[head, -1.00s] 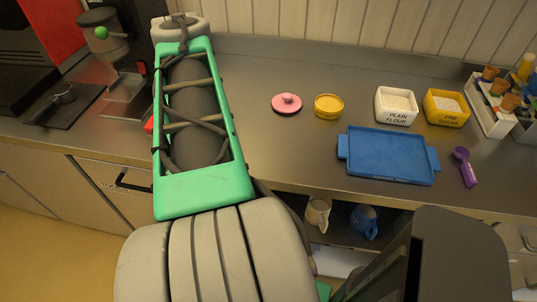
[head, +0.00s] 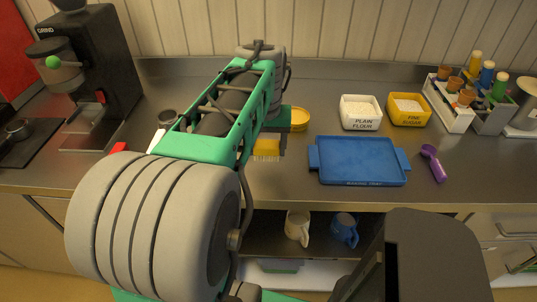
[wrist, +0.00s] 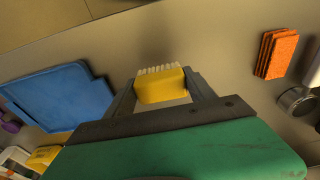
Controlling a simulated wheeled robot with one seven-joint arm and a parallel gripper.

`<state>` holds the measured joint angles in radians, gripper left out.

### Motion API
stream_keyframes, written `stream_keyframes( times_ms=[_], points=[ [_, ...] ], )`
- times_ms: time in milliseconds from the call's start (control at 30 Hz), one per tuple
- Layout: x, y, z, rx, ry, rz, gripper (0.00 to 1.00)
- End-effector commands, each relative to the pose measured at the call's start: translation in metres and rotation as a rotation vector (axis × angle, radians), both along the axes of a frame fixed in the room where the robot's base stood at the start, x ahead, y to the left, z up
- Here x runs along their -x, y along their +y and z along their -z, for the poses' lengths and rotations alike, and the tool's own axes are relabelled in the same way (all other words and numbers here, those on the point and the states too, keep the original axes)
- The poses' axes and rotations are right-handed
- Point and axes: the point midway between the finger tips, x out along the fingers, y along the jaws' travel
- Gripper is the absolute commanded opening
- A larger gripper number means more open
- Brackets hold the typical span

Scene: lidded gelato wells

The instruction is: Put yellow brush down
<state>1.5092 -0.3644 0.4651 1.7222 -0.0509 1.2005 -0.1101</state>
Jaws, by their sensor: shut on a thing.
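The yellow brush (wrist: 161,90) is held between the two fingers of my gripper (wrist: 160,84), which is shut on it. Its pale bristles point to the top of the wrist picture. In the head view the brush (head: 266,148) shows just past my forearm, over the steel counter (head: 275,185) and left of the blue baking tray. My arm hides most of the gripper there. I cannot tell whether the bristles touch the counter.
An orange sponge (wrist: 277,53) and metal cup (wrist: 296,101) are nearby. Counter between brush and tray is bare.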

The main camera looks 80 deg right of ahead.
Motion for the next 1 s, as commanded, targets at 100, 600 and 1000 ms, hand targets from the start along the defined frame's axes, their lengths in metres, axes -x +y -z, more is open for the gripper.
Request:
stream_keyframes(
  times_ms=[100, 600, 1000],
  points=[
    [0.001, -0.010, 0.012, -0.001, 0.000, 0.001, 0.31],
    [0.001, -0.017, 0.051, 0.002, 0.000, -0.001, 0.31],
    [0.001, -0.017, 0.053, 0.001, 0.000, -0.001, 0.85]
  ],
)
